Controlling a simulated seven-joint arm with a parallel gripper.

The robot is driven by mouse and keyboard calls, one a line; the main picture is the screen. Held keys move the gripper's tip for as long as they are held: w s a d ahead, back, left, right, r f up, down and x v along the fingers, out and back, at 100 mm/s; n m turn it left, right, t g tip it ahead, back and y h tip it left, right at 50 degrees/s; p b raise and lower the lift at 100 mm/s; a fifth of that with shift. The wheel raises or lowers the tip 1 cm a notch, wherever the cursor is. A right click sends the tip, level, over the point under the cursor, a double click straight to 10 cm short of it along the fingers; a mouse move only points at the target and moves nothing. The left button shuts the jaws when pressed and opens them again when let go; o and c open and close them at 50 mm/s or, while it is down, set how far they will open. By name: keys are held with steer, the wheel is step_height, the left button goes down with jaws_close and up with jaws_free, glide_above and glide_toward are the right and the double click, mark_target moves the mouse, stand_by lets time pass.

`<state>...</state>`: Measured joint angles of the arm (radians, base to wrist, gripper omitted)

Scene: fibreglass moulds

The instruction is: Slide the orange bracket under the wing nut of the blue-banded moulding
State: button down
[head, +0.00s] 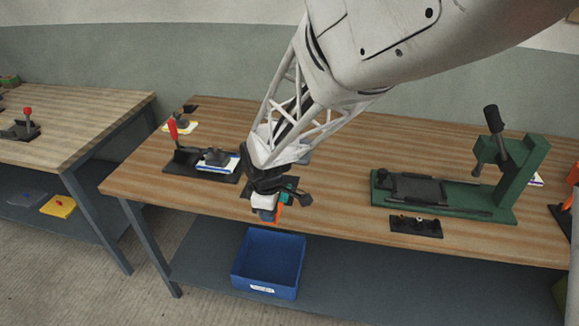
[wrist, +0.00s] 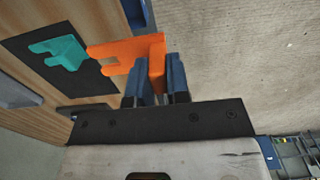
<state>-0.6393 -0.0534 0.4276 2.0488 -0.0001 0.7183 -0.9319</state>
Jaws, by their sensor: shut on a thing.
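My gripper (head: 266,206) is at the front edge of the middle table, its fingers pointing down. In the wrist view my gripper (wrist: 158,78) has its two blue fingers shut on the orange bracket (wrist: 128,50), whose forked end sticks out to the left. The orange bracket (head: 279,213) is partly hidden by the gripper in the head view. A moulding with a blue edge (head: 228,166) sits on a dark base beside a red-handled clamp, left of the gripper. Its wing nut is too small to make out.
A teal bracket (wrist: 58,52) lies on a black mat (wrist: 85,82) beside the orange one. A green press (head: 450,200) stands to the right, with a small black holder (head: 415,228) before it. A blue bin (head: 268,263) is on the shelf below.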

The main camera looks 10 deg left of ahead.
steer(key=shift+r, duration=0.1)
stand_by(0.5)
steer(key=shift+r, duration=2.95)
steer(key=shift+w+a, duration=0.1)
steer(key=shift+w, duration=0.05)
steer(key=w+a+n, duration=0.7)
steer(key=w+n, duration=0.2)
steer(key=w, duration=0.3)
steer(key=w+a+n, duration=0.7)
steer(key=w+n, duration=0.2)
steer(key=w, duration=0.3)
steer(key=shift+w+f, duration=0.3)
steer(key=shift+w, duration=0.05)
steer(key=shift+a+f, duration=0.15)
steer(key=shift+f, duration=0.15)
steer(key=shift+a+f, duration=0.3)
steer(key=shift+f, duration=0.5)
steer(key=shift+a+f, duration=0.3)
steer(key=shift+f, duration=0.5)
steer(key=shift+a+f, duration=0.3)
steer(key=shift+f, duration=0.5)
steer(key=shift+f, duration=0.25)
